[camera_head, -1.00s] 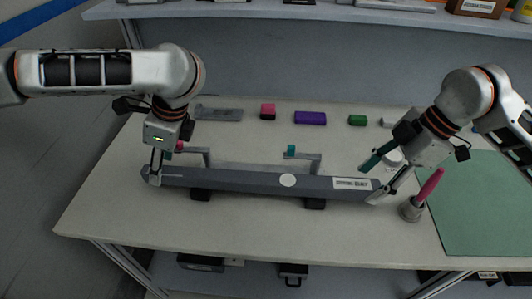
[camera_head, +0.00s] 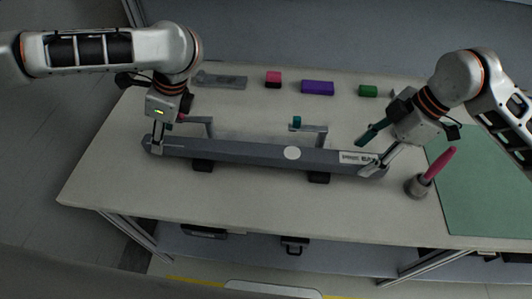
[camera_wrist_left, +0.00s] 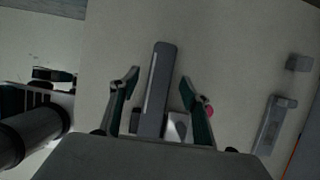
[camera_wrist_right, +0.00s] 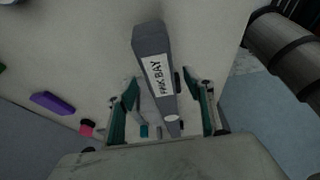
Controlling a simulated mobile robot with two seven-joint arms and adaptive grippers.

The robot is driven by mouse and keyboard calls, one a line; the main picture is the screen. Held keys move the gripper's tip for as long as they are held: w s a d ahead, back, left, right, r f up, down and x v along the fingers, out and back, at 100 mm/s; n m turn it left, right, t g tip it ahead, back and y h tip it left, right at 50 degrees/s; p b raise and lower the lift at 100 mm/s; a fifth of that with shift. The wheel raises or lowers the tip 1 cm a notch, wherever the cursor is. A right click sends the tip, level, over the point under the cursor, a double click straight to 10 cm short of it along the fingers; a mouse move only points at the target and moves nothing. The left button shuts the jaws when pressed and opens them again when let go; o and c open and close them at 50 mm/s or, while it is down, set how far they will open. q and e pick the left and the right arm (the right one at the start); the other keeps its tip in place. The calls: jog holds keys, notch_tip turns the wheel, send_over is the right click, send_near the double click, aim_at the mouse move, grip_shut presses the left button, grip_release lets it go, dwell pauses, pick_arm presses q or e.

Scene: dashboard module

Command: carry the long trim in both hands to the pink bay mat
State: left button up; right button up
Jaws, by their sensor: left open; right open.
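The long trim (camera_head: 235,151) is a dark grey bar lying across the table on two black supports, with a white disc and a white label near its right end. In the right wrist view, the label on the trim (camera_wrist_right: 152,65) reads "PINK BAY". My left gripper (camera_head: 160,141) is open at the trim's left end; the left wrist view shows the bar (camera_wrist_left: 157,80) between its fingers. My right gripper (camera_head: 364,156) is open near the right end, its fingers on either side of the bar. I see no pink mat; the mat at the right (camera_head: 480,195) is green.
Purple (camera_head: 317,87), pink (camera_head: 273,79) and green (camera_head: 368,91) blocks lie at the back. A teal-tipped bracket (camera_head: 308,130) stands behind the trim. The table front is clear.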

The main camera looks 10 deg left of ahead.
aim_at(360, 159)
pick_arm(q)
jog(key=shift+x, duration=1.55)
pick_arm(e)
jog(key=shift+x, duration=1.55)
pick_arm(q)
grip_shut()
pick_arm(e)
grip_shut()
